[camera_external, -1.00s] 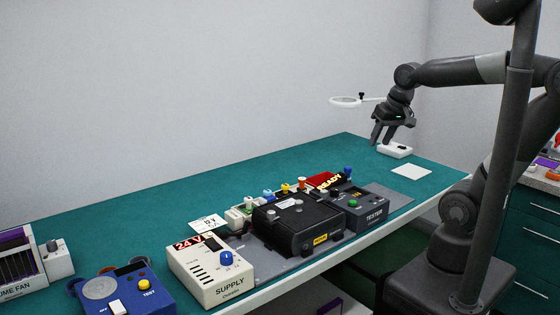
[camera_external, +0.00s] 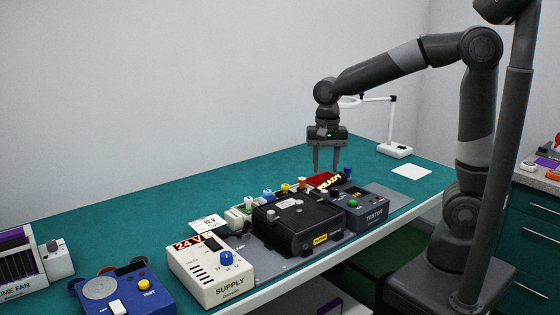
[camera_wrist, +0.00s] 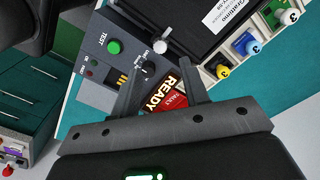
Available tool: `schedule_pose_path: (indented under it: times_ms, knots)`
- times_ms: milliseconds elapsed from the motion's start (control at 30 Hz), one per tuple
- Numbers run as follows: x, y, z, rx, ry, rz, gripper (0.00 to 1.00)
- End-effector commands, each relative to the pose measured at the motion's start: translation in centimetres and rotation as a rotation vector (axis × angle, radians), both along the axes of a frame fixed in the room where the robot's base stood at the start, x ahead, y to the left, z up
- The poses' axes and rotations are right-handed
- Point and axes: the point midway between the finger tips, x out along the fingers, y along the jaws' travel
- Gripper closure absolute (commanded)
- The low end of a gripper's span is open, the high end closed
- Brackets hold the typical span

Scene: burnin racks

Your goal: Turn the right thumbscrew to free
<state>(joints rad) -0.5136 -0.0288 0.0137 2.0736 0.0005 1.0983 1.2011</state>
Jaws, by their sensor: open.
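A silver thumbscrew (camera_wrist: 163,45) sticks out at the edge of the black box (camera_wrist: 180,15) on the tester side in the wrist view. In the external view the black box (camera_external: 290,228) lies mid-bench with silver knobs on it; I cannot tell there which is the right thumbscrew. My gripper (camera_external: 326,170) points down above the bench behind the black box and the tester. In the wrist view my gripper (camera_wrist: 160,75) is open and empty, its fingertips apart on either side below the thumbscrew, not touching it.
The tester (camera_external: 362,208) with a green button stands right of the box; the red READY sign (camera_external: 325,180) is behind it. Coloured connectors (camera_external: 268,194) line the back. The supply (camera_external: 212,270) is at front left. A magnifier lamp (camera_external: 396,150) stands at the far right. Bench behind is clear.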

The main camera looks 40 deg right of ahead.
Motion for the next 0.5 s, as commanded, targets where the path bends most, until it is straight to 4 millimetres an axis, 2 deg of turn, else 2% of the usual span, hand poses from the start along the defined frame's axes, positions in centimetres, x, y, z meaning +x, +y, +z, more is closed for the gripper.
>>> schedule_pose_path:
  times_ms: [100,300,500]
  knots:
    - [-0.1,0.0,-2.5,-0.003,0.003,0.001,0.59]
    - [-0.1,0.0,-5.9,-0.002,0.003,0.002,0.59]
    - [0.0,0.0,-7.5,0.0,0.0,0.002,0.59]
